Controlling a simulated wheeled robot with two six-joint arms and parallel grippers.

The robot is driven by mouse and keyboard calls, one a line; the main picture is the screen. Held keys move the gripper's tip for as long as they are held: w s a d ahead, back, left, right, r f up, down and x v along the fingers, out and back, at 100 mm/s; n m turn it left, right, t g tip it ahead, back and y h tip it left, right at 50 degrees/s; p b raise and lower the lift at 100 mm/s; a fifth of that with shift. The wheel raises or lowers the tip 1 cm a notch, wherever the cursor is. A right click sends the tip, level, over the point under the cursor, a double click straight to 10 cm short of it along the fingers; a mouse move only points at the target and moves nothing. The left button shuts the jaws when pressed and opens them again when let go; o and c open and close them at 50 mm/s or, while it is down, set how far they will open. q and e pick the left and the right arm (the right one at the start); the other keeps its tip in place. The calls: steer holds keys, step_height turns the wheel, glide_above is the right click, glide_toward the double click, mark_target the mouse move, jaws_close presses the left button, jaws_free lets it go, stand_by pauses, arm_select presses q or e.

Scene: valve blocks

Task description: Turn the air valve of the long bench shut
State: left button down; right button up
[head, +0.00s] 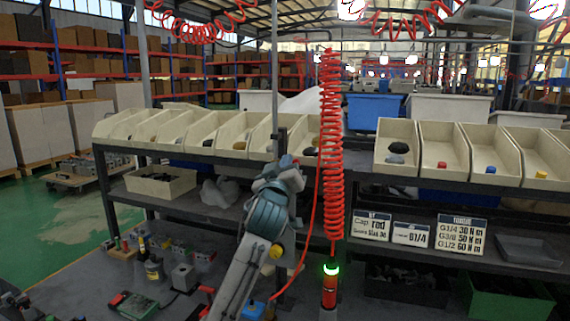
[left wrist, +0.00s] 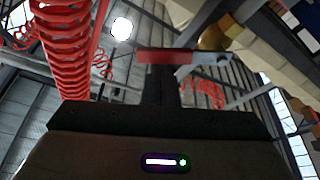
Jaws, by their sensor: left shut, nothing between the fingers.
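My left arm reaches up from the bottom middle of the head view, and its gripper (head: 286,163) is in front of the row of bins, left of the red coiled hose. In the left wrist view the dark fingers (left wrist: 160,90) are shut with nothing between them. Just beyond their tips a red bar with a grey metal end (left wrist: 165,57) lies across the picture; it looks like the valve's lever. A brass-coloured round part (left wrist: 212,38) is beside it. Whether fingers and bar touch, I cannot tell. In the head view the valve cannot be made out. My right gripper is not in view.
A red coiled hose (head: 332,140) hangs close right of my left arm, above a red tool with a green light (head: 330,285). Cream bins (head: 400,150) line the long bench. Label signs (head: 460,234) stand below. Blocks and tools (head: 135,303) lie at lower left.

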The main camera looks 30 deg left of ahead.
arm_select(q)
steer(key=shift+f, duration=0.1)
steer(key=f+m+h, duration=0.1)
steer(key=m, duration=0.1)
steer(key=d+f+m+h, duration=0.1)
steer(key=m, duration=0.1)
steer(key=shift+w+f+m+t, duration=0.1)
steer(key=shift+m+t, duration=0.3)
steer(key=shift+d+b, duration=0.1)
steer(key=shift+b, duration=0.25)
stand_by(0.3)
